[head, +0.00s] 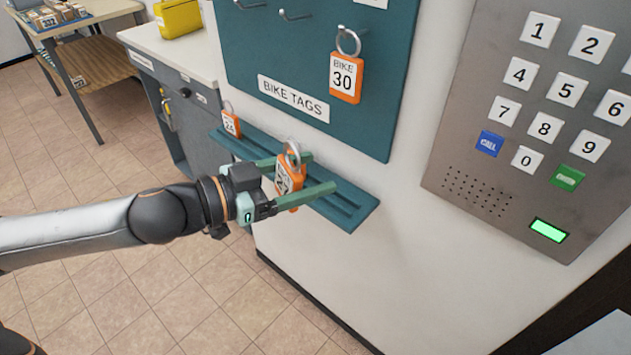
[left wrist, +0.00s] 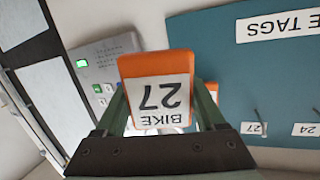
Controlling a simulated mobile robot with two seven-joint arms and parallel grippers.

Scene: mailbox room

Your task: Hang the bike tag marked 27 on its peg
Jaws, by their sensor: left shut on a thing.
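The orange bike tag marked 27 (left wrist: 156,92), with a metal ring on top, is between the fingers of my left gripper (head: 320,174). The gripper is shut on it, just above the teal ledge (head: 347,212). In the head view the tag (head: 288,184) is partly covered by the fingers. The left wrist view shows it upside down, with its number clear. Two bare pegs stick out of the teal board; one is the peg (left wrist: 262,117) beside a 27 label (left wrist: 253,128) in the left wrist view. My right gripper is out of view.
An orange tag marked 30 (head: 346,78) hangs on the board (head: 385,105). A tag marked 24 (head: 231,123) stands at the ledge's left end. A keypad panel (head: 480,195) is on the wall at right. A grey cabinet (head: 185,88) stands behind at left.

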